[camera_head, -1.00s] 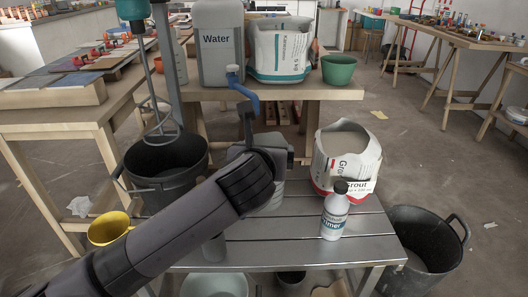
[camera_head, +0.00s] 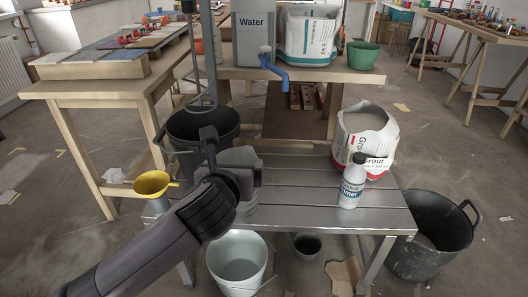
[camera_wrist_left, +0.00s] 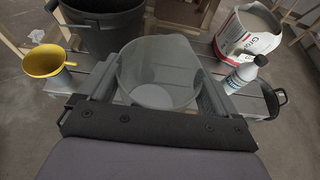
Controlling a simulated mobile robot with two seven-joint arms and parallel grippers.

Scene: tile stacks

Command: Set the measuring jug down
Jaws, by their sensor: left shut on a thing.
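The measuring jug (camera_wrist_left: 160,72) is a clear, greyish vessel, seen from above in the left wrist view. My left gripper (camera_wrist_left: 157,92) is shut on it, with a finger on either side. In the head view the jug (camera_head: 242,157) shows partly behind my left gripper (camera_head: 230,178), over the left part of the grey slatted bench (camera_head: 300,193). My gripper hides much of it, and I cannot tell whether its base touches the slats. My right gripper is not in view.
A white primer bottle (camera_head: 352,185) and a torn grout bag (camera_head: 366,140) stand on the bench's right side. A black bucket (camera_head: 203,125) is behind left, a yellow vessel (camera_head: 152,183) at left. Bare slats lie between jug and bottle. A blue tap (camera_head: 272,68) juts out behind.

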